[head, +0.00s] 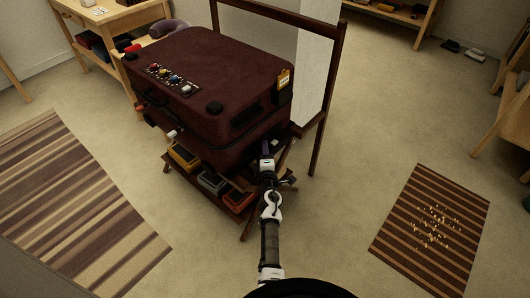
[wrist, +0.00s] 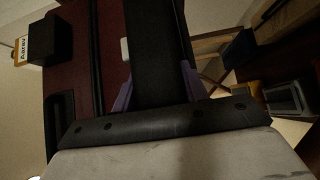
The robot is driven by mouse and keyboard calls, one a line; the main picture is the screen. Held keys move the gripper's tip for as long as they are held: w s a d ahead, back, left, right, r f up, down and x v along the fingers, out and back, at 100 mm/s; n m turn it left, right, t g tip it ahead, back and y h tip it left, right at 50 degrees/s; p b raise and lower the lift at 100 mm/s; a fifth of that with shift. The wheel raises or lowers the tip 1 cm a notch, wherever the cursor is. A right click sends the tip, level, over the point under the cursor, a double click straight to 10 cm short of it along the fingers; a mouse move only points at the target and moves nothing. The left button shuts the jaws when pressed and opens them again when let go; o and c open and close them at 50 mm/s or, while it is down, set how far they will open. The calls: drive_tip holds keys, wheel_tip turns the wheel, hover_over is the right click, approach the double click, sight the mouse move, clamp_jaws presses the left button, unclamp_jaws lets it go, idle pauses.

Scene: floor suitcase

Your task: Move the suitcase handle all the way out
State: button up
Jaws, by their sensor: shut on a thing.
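The dark red suitcase (head: 205,75) lies flat on a wooden rack, with its near end toward my arm. My gripper (head: 266,148) is at the lower right part of that end. In the wrist view, the two purple fingers of my gripper (wrist: 156,92) are on either side of a wide black strip, which looks like the suitcase handle (wrist: 155,50). The gripper is shut on it. The suitcase's red shell (wrist: 84,25) shows behind. In the head view my gripper covers the handle, and I cannot tell how far out it is.
The rack's lower shelf holds coloured bins, including a grey bin (head: 212,182). A yellow tag (head: 284,79) hangs on the suitcase. A striped rug (head: 75,200) is left, and a smaller mat (head: 430,230) right.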

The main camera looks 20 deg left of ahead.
drive_tip(key=s+d+p, duration=0.2)
drive_tip(key=s+d, duration=0.1)
drive_tip(key=d, duration=0.6)
drive_tip(key=s+d+p, duration=0.3)
drive_tip(key=s+d, duration=0.1)
drive_tip(key=d, duration=0.6)
drive_tip(key=s+d+p, duration=0.2)
drive_tip(key=s+d, duration=0.1)
drive_tip(key=d, duration=0.6)
drive_tip(key=shift+s+d+p, duration=0.2)
drive_tip(key=shift+d+p, duration=0.15)
drive_tip(key=shift+p, duration=0.05)
drive_tip(key=o, duration=1.1)
drive_tip(key=shift+d, duration=0.15)
drive_tip(key=shift+s, duration=0.1)
